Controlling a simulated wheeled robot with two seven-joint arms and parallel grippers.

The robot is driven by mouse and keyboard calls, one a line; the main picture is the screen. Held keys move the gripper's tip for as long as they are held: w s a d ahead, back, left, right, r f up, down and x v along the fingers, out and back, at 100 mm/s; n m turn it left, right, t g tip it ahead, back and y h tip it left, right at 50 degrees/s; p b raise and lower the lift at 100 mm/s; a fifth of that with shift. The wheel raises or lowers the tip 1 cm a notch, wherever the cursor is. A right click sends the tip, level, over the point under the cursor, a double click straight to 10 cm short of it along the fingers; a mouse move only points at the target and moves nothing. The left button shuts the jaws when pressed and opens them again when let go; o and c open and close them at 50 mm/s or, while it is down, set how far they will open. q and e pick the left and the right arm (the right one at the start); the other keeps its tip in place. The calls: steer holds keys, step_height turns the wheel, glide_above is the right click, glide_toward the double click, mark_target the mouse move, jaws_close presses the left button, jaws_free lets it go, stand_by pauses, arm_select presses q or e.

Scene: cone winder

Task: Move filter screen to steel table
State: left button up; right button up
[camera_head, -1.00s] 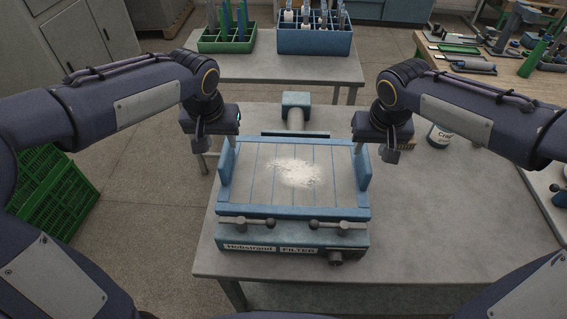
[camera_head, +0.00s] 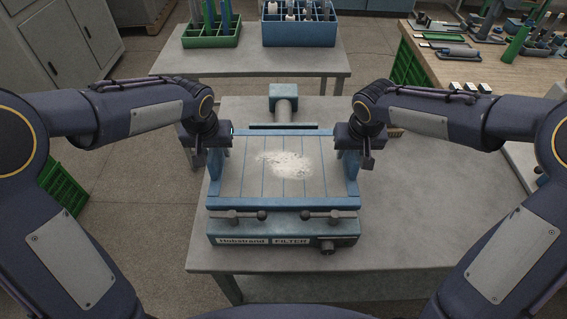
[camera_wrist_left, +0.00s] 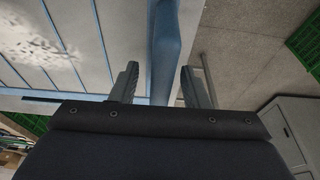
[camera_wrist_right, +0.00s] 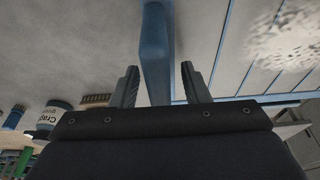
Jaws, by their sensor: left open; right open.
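The filter screen (camera_head: 240,182) is a grey panel in a blue frame with a patch of white lint. It lies on the blue filter unit (camera_head: 340,240), with two dark-knobbed clamps along its front. My left gripper (camera_head: 214,162) is at the screen's left side. In the left wrist view its open fingers (camera_wrist_left: 158,78) stand either side of the blue side plate (camera_wrist_left: 163,45). My right gripper (camera_head: 351,162) is at the right side, and its open fingers (camera_wrist_right: 158,76) straddle the other blue plate (camera_wrist_right: 155,50). Finger contact cannot be told.
The filter unit stands on a grey table (camera_head: 420,225) with bare top to its right. A second grey table (camera_head: 300,64) behind holds a green crate (camera_head: 212,40) and a blue crate (camera_head: 300,36). A cluttered wooden bench (camera_head: 500,75) is at the back right.

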arm_select(q)
jaws_close()
arm_select(e)
jaws_close()
steer(key=shift+r, duration=0.1)
